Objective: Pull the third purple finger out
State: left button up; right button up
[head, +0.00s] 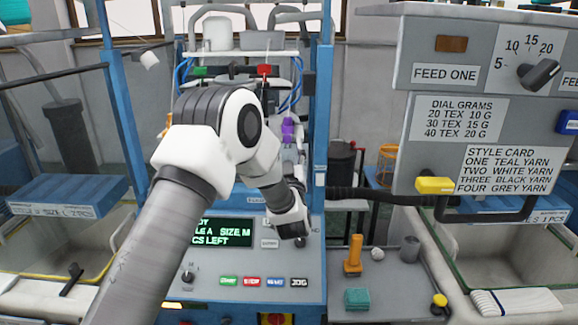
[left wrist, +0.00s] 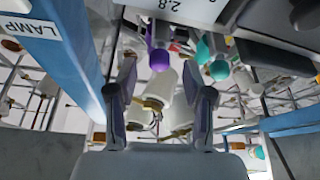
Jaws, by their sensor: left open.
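A small purple piece (head: 288,130) shows in the head view inside the blue-framed machine, just past my bent left arm. The left wrist view shows a purple finger (left wrist: 158,58) hanging near the top middle, with a teal one (left wrist: 218,68) to its right. My left gripper (left wrist: 160,78) is open, its two dark fingers either side of white pieces with yellowish rims (left wrist: 160,88) farther off. The purple finger appears beyond the fingertips and is not gripped. Which purple finger is the third I cannot tell. In the head view my arm hides part of the machine. My right gripper is not in view.
The machine's front panel (head: 250,280) has a display, coloured buttons and knobs. Blue posts (head: 318,130) flank the opening. To the right, a grey ledge (head: 390,295) holds an orange peg (head: 353,254), a teal block (head: 357,298) and small items.

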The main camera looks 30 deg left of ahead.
pick_arm(q)
jog(key=v, duration=0.9)
jog(key=shift+d, duration=0.1)
